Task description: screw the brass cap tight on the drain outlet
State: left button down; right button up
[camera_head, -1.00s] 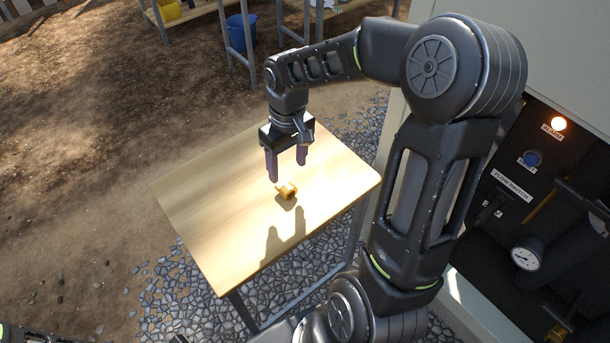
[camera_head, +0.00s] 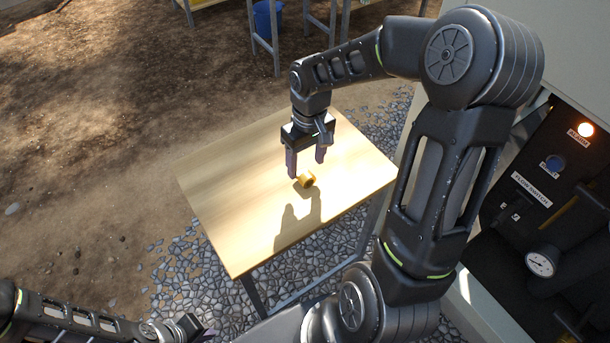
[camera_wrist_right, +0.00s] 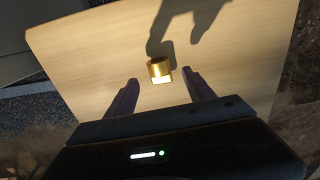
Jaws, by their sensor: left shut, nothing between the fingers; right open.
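The brass cap (camera_head: 306,181) lies on the wooden table top, apart from other things. It also shows in the right wrist view (camera_wrist_right: 159,70), just beyond and between the fingertips. My right gripper (camera_head: 306,169) is open above the cap, fingers pointing down, with nothing between them; its fingers also show in the right wrist view (camera_wrist_right: 163,84). My left gripper (camera_head: 200,330) is shut and empty at the lower left, low in the head view and away from the table. I cannot make out the drain outlet for certain.
The wooden table (camera_head: 225,190) is otherwise bare. On the right stands the open chiller cabinet with a round gauge (camera_head: 541,263), a lit lamp (camera_head: 585,130) and dark pipes. A blue bucket (camera_head: 267,20) and racks stand at the back. Gravel and dirt surround the table.

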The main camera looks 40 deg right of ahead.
aim_at(305, 172)
notch_tip(305, 172, down, 5)
jog(key=shift+w+a+r+p, duration=0.1)
jog(key=shift+r+p, duration=0.05)
jog(key=shift+p, duration=0.2)
jog(key=shift+c, duration=0.3)
grip_shut()
dwell(0.5)
